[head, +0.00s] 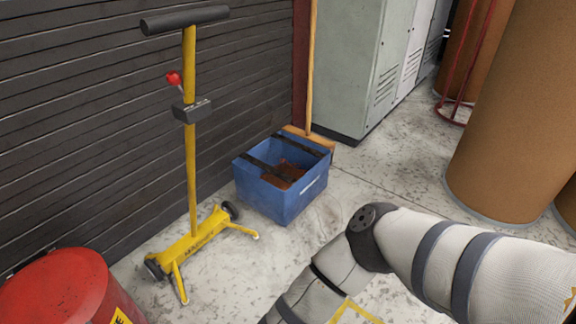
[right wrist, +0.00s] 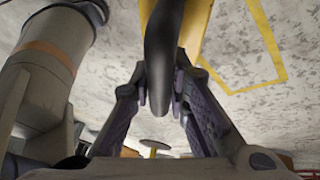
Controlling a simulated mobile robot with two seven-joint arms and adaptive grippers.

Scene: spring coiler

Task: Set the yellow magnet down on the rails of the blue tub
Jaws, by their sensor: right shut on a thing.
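The blue tub (head: 281,205) stands on the floor at the centre of the head view. Two black rails (head: 301,147) lie across its open top, and something rusty brown (head: 285,172) shows inside. In the right wrist view my right gripper (right wrist: 166,95) is shut on the black handle (right wrist: 163,50) of a yellow thing, which I take as the yellow magnet (right wrist: 196,25). Only part of its yellow body shows at the top edge. My right arm crosses the lower right of the head view; its gripper and the magnet are outside that view. My left gripper is in neither view.
A yellow wheeled sweeper (head: 191,150) with a black T-handle stands left of the tub. A red drum (head: 70,290) is at lower left. Grey cabinets (head: 360,65) stand behind, brown cylinders (head: 515,120) at right. Floor in front of the tub is clear.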

